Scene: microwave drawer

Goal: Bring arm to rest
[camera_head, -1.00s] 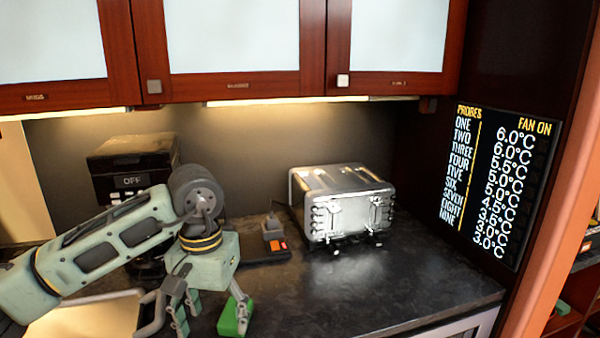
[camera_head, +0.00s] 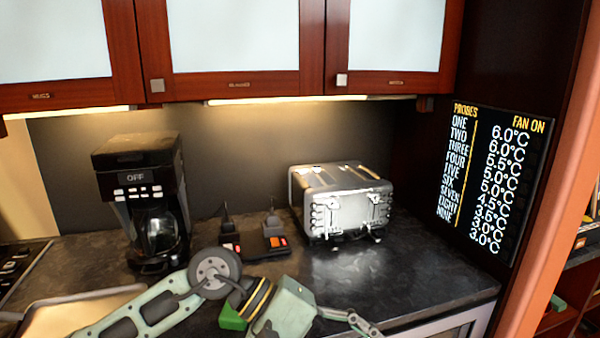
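My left arm (camera_head: 165,300) comes in low from the left, in front of the counter. Its wrist is at the bottom middle of the view. My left gripper (camera_head: 348,320) points right and partly runs out of the bottom edge. A jointed finger shows, but I cannot tell how far the fingers are apart. I see nothing held. A green block (camera_head: 232,317) lies on the counter (camera_head: 400,285) behind the wrist, partly hidden by it. My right arm and gripper are not in view.
A coffee maker (camera_head: 138,180), a dark item with small red-lit parts (camera_head: 254,243) and a metal toaster (camera_head: 340,200) stand along the back. A tray (camera_head: 82,303) lies at left. Cabinets (camera_head: 240,50) hang above. The counter's right part is clear.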

